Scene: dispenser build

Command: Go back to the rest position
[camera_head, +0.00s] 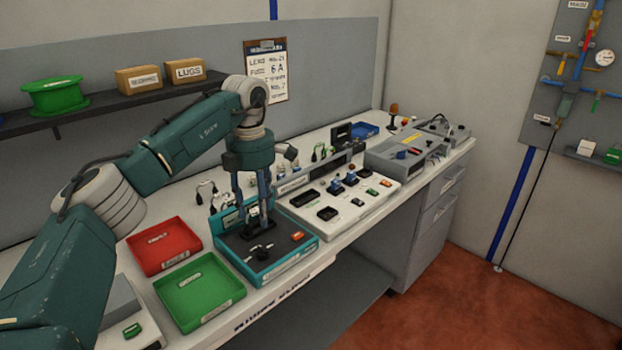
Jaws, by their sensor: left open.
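My left arm comes in from the left and reaches over the workbench. My left gripper (256,208) points down over a teal-edged tray with a dark bed (232,244). Its fingers stand apart on either side of a small dark upright part (262,226) on that bed. I cannot tell whether the fingers touch the part. My right gripper is not in view.
A red tray (172,262) and a green tray (215,308) lie left of the teal tray. A white board (330,225) with several small parts is to its right, then grey equipment (385,160). A shelf (80,114) with a green spool (55,98) and boxes runs behind my arm.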

